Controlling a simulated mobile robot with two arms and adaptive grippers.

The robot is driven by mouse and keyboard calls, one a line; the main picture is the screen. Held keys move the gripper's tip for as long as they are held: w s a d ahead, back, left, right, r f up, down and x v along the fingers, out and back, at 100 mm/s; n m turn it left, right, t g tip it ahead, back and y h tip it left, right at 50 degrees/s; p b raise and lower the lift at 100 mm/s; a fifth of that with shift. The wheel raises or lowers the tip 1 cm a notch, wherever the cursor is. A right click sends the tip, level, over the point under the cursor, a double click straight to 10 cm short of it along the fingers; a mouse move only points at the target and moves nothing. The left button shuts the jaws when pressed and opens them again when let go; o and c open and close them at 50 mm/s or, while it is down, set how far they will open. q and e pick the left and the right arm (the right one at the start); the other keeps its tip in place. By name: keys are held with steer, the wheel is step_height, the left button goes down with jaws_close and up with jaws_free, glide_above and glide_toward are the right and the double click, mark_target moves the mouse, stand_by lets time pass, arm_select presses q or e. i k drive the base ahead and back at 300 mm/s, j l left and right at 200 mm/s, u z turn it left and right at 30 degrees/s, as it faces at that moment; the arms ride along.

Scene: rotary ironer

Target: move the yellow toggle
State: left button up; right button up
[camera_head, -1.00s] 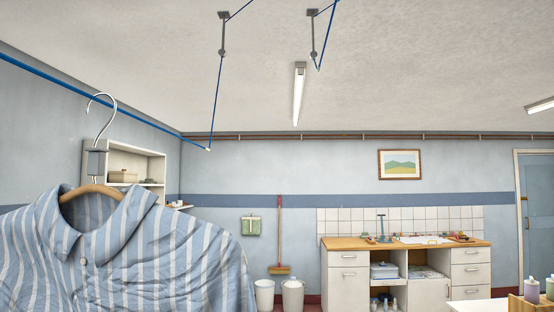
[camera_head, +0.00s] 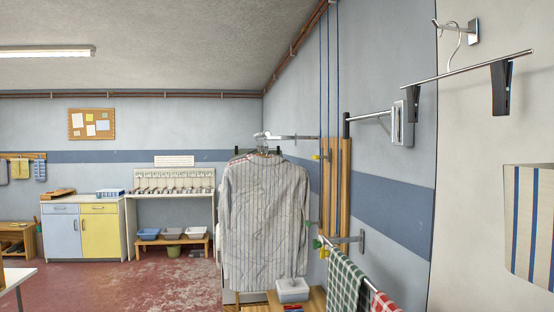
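A small yellow piece (camera_head: 316,157) shows beside the blue cords (camera_head: 330,80) on the right-hand wall, near the top of the wooden boards. A second small yellow piece (camera_head: 323,254) shows lower down, close to the drying rail with the towels. Both are too small to tell which one is the yellow toggle or how it is set. Small green pieces (camera_head: 317,243) sit near the lower yellow one. Neither of my grippers is in view.
A striped shirt (camera_head: 265,220) hangs left of the cords. A green checked towel (camera_head: 346,282) hangs on a rail in front. A hanger with black clips (camera_head: 501,88) and striped cloth (camera_head: 530,220) are close at right. Red floor (camera_head: 165,285) is open at left.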

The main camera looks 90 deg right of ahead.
mark_target(314, 157)
steer(key=l+z, duration=0.2)
steer(key=z, duration=2.85)
steer(key=i+j, duration=0.15)
steer(key=i, duration=0.1)
